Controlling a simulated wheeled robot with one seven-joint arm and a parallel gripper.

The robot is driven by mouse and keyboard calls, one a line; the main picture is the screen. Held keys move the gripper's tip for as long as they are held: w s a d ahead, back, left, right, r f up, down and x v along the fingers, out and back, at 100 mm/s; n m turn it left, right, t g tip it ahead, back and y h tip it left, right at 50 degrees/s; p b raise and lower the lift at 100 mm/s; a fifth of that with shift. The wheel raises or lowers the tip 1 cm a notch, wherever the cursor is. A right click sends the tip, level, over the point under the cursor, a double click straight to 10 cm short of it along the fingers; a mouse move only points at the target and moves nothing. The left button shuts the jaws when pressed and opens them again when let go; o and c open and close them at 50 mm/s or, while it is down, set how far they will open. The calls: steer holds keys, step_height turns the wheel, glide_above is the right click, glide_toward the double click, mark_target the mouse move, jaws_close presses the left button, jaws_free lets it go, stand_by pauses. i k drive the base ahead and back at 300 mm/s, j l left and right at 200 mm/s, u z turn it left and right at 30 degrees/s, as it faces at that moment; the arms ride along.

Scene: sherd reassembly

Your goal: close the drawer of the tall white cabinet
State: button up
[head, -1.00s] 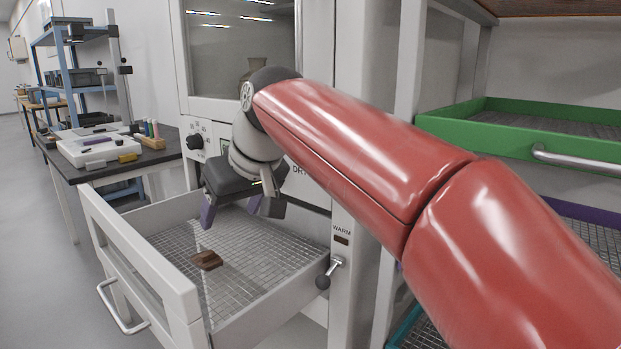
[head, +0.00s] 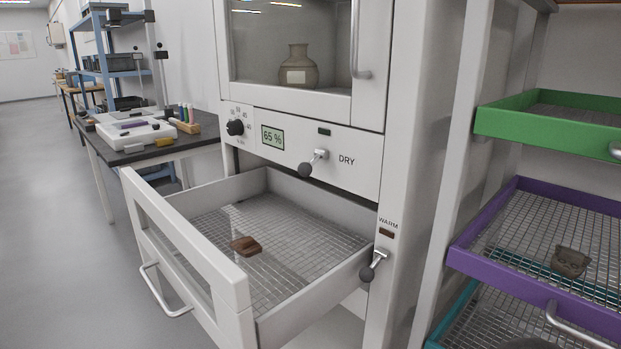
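The tall white cabinet (head: 410,130) stands in the middle of the head view. Its drawer (head: 185,238) is pulled well out, with a windowed front panel and a silver bar handle (head: 163,292) on the outside. A brown sherd (head: 245,246) lies on the wire mesh floor of the drawer. My gripper is not in the head view now, so its state does not show.
A vase (head: 297,66) stands behind the cabinet's upper glass. Levers marked DRY (head: 313,163) and WARM (head: 374,265) stick out. Green (head: 500,120) and purple (head: 480,250) trays are at right. A dark table (head: 150,150) stands behind left; grey floor is clear at left.

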mark_target(228, 318)
steer(key=u, duration=1.55)
steer(key=i+j, duration=0.15)
steer(key=j, duration=0.2)
steer(key=i+j, duration=0.15)
steer(key=j, duration=0.15)
steer(key=i+j, duration=0.15)
steer(key=j, duration=0.2)
